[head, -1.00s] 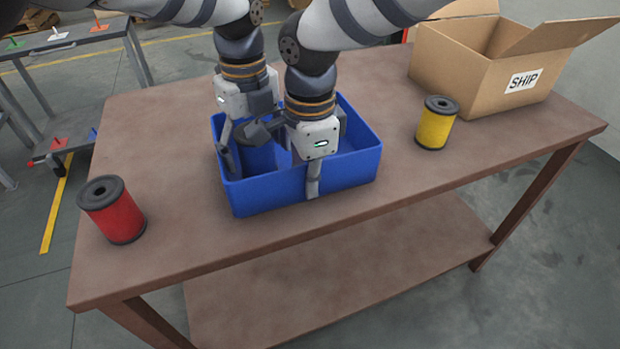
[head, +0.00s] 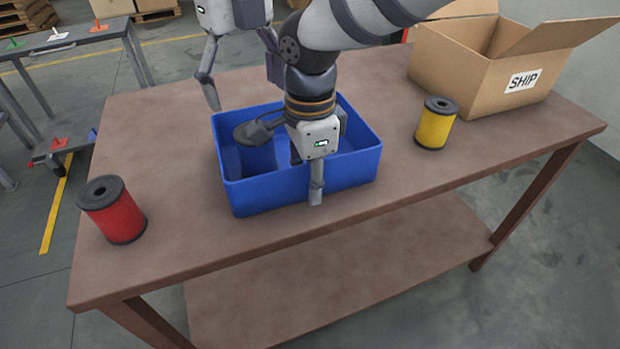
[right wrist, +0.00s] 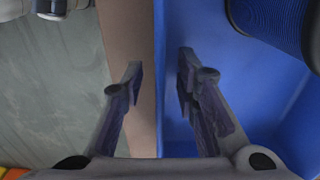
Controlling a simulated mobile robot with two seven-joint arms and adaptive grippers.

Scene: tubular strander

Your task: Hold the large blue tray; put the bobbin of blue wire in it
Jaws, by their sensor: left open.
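The large blue tray (head: 347,170) sits on the brown table. The bobbin of blue wire (head: 257,157) stands inside its left part, with its dark flange on top. The tray and the blue bobbin (right wrist: 272,22) also show in the right wrist view. My right gripper (head: 306,178) is at the tray's front wall, one finger outside and one inside. In the right wrist view its fingers stand apart, astride the wall with visible gaps. My left gripper (head: 243,84) is open and empty, raised above the tray's far side, clear of the bobbin.
A red bobbin (head: 113,211) stands at the table's left front. A yellow bobbin (head: 436,124) stands right of the tray. An open cardboard box (head: 480,75) marked SHIP is at the back right.

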